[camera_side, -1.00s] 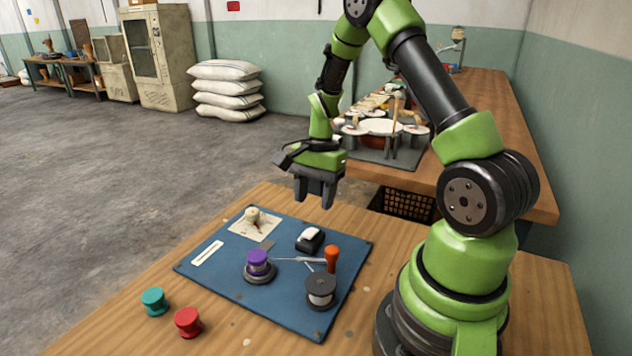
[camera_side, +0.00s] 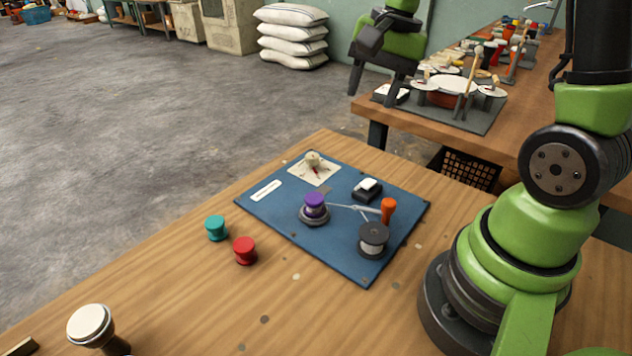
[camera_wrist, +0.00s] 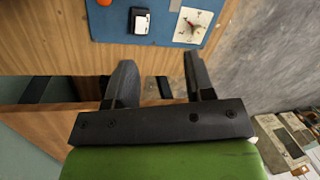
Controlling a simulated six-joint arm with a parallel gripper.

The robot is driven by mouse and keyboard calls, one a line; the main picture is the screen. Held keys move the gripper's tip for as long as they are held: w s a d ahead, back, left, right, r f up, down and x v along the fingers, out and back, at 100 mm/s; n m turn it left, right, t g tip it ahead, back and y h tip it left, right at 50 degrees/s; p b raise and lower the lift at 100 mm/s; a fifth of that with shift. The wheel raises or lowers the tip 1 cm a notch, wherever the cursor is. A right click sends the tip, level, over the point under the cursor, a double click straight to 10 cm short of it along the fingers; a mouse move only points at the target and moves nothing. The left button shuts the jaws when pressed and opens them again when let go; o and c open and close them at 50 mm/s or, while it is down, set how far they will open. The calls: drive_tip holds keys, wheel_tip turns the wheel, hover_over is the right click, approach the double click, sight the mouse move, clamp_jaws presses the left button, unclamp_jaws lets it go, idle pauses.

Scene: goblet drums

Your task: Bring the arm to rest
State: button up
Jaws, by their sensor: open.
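My gripper (camera_side: 372,93) hangs high at the top of the side view, in front of the rear bench, clear of the work table. Its two fingers are apart with nothing between them, as the wrist view (camera_wrist: 159,65) also shows. Below it on the wooden table (camera_side: 300,310) lies a blue mat (camera_side: 283,216).
A teal spool (camera_side: 216,228) and a red spool (camera_side: 245,251) stand left of the mat. A small pale-topped goblet drum (camera_side: 92,326) is at the front left. The rear bench (camera_side: 425,116) carries drum parts, with a dark crate (camera_side: 468,170) beneath. The left table area is mostly bare.

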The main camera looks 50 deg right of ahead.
drive_tip(key=s+a+r+n+t, duration=0.5)
drive_tip(key=s+a+r+n, duration=0.3)
drive_tip(key=s+a+n, duration=0.1)
drive_tip(key=s+a, duration=0.1)
drive_tip(key=s, duration=0.1)
drive_tip(key=shift+s+a+r+n+y, duration=0.3)
